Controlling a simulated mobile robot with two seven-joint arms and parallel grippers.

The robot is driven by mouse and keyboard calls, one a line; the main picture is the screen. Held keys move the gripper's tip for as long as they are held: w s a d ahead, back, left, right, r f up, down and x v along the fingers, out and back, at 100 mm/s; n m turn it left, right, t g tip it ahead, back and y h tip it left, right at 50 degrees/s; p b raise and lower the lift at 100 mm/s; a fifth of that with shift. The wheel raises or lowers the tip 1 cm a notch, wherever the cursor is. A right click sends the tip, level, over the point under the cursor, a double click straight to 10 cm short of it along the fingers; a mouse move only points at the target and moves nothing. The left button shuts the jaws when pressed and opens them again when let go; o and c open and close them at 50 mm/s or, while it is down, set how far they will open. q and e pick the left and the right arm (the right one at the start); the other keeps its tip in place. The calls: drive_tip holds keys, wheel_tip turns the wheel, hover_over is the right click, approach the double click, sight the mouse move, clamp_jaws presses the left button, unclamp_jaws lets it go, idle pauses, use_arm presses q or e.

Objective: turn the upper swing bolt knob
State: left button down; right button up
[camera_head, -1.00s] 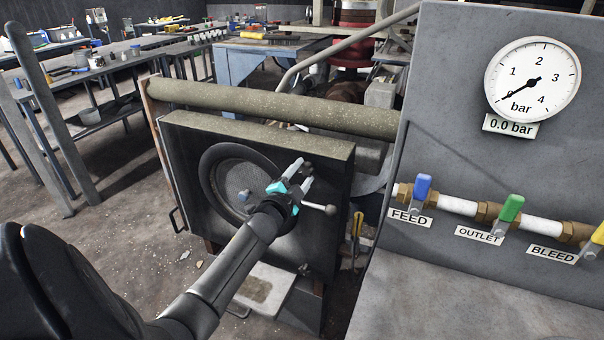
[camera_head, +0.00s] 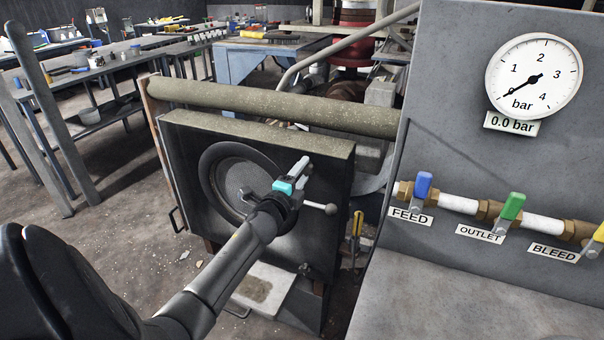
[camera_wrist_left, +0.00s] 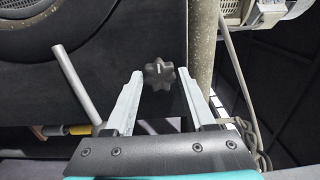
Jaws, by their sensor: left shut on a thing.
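The upper swing bolt knob is a dark, star-shaped knob (camera_wrist_left: 158,75) with a pale mark, seen between my fingertips in the left wrist view. In the head view my gripper hides it at the upper right of the dark square door (camera_head: 318,240). My left gripper (camera_head: 303,165) reaches the door there, its two fingers nearly overlapping in that view. In the left wrist view the gripper (camera_wrist_left: 159,77) has one finger on each side of the knob and is shut on it. My right gripper is not in view.
A lower knob (camera_head: 304,268) sits near the door's bottom. A grey panel (camera_head: 440,120) with gauge and valves stands right.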

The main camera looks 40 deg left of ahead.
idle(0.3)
use_arm(q)
drive_tip(key=shift+c, duration=1.4)
unclamp_jaws()
drive_tip(key=p+v, duration=0.1)
drive_tip(key=v, duration=1.4)
drive_tip(key=shift+p, duration=0.3)
drive_tip(key=shift+s, duration=0.1)
